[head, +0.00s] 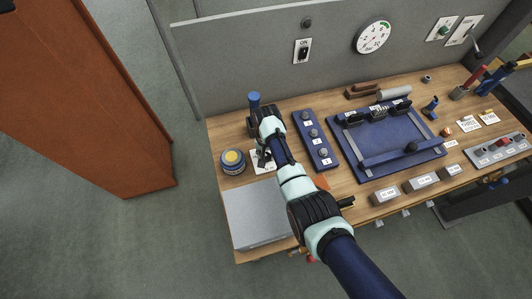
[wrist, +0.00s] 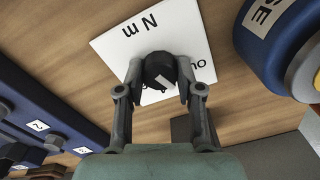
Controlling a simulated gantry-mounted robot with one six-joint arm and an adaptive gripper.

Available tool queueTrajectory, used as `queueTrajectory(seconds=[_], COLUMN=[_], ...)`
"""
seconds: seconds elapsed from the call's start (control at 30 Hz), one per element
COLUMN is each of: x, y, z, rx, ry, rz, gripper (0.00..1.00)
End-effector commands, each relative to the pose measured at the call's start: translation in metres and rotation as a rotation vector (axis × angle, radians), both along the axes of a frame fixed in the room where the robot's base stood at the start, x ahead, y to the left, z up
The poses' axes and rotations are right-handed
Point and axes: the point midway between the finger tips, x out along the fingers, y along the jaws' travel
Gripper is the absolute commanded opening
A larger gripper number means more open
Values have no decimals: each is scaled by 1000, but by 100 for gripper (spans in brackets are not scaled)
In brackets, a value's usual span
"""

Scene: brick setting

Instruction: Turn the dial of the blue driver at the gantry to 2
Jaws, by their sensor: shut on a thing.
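A black dial (wrist: 158,66) with a white mark stands over a white card (wrist: 112,42) printed "N m". My gripper (wrist: 162,88) is shut on the dial, one finger on each side of it. The numbers around the dial are mostly hidden by the dial and fingers, so I cannot read its setting. In the head view my gripper (head: 264,158) is low over the left part of the bench, at the white card (head: 257,167).
A round blue tin (head: 232,168) stands close left of my gripper. A blue panel with numbered knobs (head: 316,140) lies to the right, then a blue framed tray (head: 388,180). A grey box (head: 255,215) is at the front left. A grey wall (head: 240,65) rises behind.

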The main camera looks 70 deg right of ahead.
Motion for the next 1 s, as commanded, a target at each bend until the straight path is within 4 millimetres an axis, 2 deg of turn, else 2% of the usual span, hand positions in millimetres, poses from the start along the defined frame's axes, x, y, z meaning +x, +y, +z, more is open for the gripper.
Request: queueTrajectory(seconds=[0.53,0.57,0.7,1.0], x=[0,0,0,0], y=[0,0,0,0], z=[0,0,0,1], rx=[-1,-1,-1,-1], ry=[0,0,0,0], rz=[-32,-31,-31,-31], gripper=[1,38,61,61])
